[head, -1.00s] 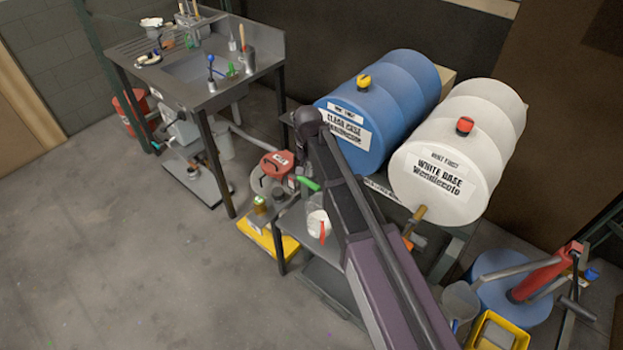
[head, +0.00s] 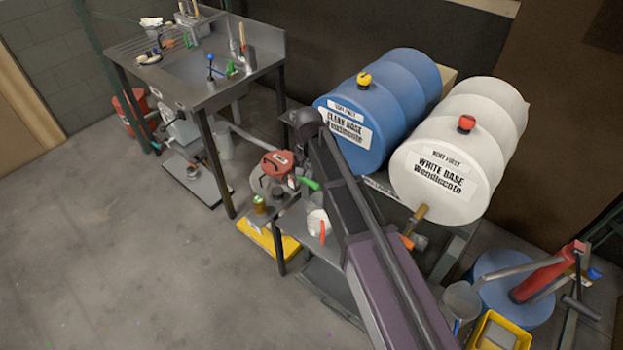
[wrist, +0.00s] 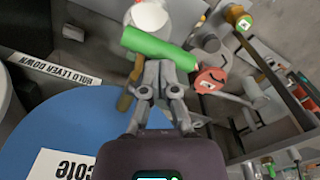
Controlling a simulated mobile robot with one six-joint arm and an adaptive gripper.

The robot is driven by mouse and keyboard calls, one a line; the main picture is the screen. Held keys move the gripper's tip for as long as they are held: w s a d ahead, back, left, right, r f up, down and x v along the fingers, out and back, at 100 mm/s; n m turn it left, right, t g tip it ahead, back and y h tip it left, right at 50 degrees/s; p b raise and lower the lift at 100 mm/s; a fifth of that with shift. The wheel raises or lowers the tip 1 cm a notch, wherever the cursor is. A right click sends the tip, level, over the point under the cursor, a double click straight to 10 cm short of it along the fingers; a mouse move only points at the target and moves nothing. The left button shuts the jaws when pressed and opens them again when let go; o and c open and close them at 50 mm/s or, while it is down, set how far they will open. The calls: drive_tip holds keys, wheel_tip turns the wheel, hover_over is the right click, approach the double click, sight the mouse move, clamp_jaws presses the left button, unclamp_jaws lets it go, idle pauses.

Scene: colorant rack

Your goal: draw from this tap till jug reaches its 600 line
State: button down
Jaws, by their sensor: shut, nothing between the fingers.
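The tap's green lever (head: 309,184) shows beside my arm in the head view, in front of the blue clear-base drum (head: 350,138). In the wrist view the green lever (wrist: 160,48) lies across the picture just beyond my gripper (wrist: 163,78). My gripper is shut and empty, its fingertips close to the lever; I cannot tell whether they touch it. A white jug with a red handle (head: 318,222) stands below the lever in the head view. Its 600 line and fill level cannot be read, and my arm hides part of the area around it.
A white-base drum (head: 440,180) with its own tap (head: 417,216) lies to the right. A red-lidded can (head: 277,164) is left of the lever. A "hold lever down" label (wrist: 55,72) shows in the wrist view. A sink bench (head: 200,75) stands behind left; the floor at left is clear.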

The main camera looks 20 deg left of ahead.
sight(309, 179)
drive_tip(key=shift+f+b, duration=2.6)
drive_tip(key=shift+f, duration=0.05)
idle(0.4)
idle(1.7)
drive_tip(key=shift+r+p, duration=1.8)
drive_tip(key=shift+r+p, duration=2.5)
